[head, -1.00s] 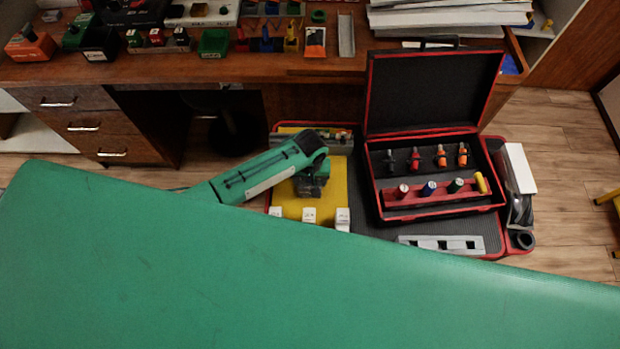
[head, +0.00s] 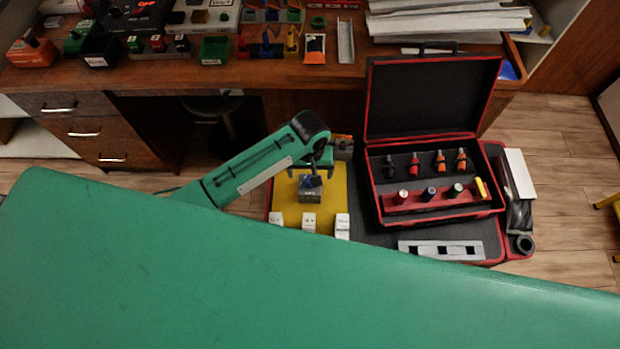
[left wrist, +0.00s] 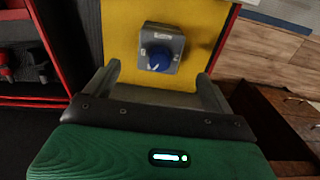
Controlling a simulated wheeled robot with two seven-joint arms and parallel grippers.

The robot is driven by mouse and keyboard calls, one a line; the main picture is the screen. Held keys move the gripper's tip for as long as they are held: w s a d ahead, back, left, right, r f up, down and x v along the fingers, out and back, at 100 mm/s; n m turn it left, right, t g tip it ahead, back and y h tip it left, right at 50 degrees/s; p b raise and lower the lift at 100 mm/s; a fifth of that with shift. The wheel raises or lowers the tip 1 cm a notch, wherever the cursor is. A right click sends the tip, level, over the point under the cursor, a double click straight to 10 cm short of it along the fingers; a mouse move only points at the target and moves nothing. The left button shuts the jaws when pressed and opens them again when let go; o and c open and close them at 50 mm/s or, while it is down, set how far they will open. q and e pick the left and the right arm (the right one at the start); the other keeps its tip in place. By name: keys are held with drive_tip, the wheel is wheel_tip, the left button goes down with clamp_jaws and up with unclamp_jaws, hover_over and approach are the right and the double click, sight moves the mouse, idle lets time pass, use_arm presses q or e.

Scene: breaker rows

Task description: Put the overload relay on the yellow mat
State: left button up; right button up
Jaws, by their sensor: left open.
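A grey box with a blue dial (head: 311,194), which I take to be the overload relay, stands on the yellow mat (head: 338,190). In the left wrist view the relay (left wrist: 161,48) has yellow mat (left wrist: 118,35) around it. My left gripper (head: 311,174) is open at the relay's far side in the head view. In the left wrist view its two fingers (left wrist: 158,82) are spread and empty, and the relay lies beyond the tips, apart from them. The arm and gripper hide part of the mat's far end. My right gripper is not in view.
Several white modules, one of them here (head: 308,221), line the mat's near edge. An open black-and-red case (head: 433,222) with screwdrivers stands to the right. A slotted grey rail (head: 441,249) lies in front of it. The wooden bench (head: 230,75) runs behind.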

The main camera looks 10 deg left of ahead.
use_arm(q)
wheel_tip(320, 180, up, 3)
drive_tip(key=shift+f, duration=0.1)
idle(0.5)
